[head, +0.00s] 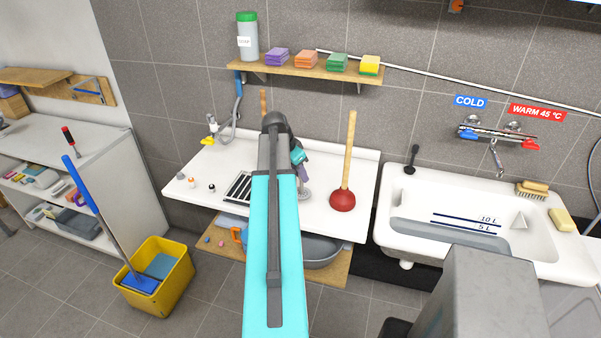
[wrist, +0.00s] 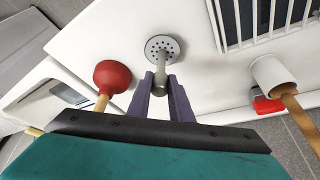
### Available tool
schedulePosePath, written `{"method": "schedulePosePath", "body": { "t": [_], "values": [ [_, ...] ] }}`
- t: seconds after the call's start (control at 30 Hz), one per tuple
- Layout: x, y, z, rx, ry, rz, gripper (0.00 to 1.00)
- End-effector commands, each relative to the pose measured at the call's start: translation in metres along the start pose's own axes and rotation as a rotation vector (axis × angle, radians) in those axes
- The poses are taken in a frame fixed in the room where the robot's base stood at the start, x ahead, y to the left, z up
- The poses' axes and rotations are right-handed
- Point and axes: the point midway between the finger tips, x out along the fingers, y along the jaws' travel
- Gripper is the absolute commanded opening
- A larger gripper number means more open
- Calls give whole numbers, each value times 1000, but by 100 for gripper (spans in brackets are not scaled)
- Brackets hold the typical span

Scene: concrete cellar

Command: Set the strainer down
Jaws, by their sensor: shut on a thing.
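The strainer is a round grey disc with dark holes (wrist: 162,47) on a short stem. My gripper (wrist: 161,86) is shut on the stem, with a purple finger on each side in the wrist view. In the head view the strainer (head: 305,194) shows below the gripper (head: 302,176), low over the white worktop (head: 330,230). I cannot tell whether the disc touches the worktop. My arm hides part of the worktop in the head view.
A red plunger (head: 342,200) stands upright just right of the strainer. A dark slotted grate (head: 238,186) lies left of it. Small knobs (head: 192,181) sit at the worktop's left. A white sink (head: 480,210) is at right, a yellow bucket (head: 160,300) on the floor.

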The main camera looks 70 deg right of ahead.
Motion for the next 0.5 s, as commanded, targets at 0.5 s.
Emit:
{"method": "schedulePosePath", "body": {
  "t": [0.5],
  "values": [
    [2,0,1,0,0,0,38]
  ]
}}
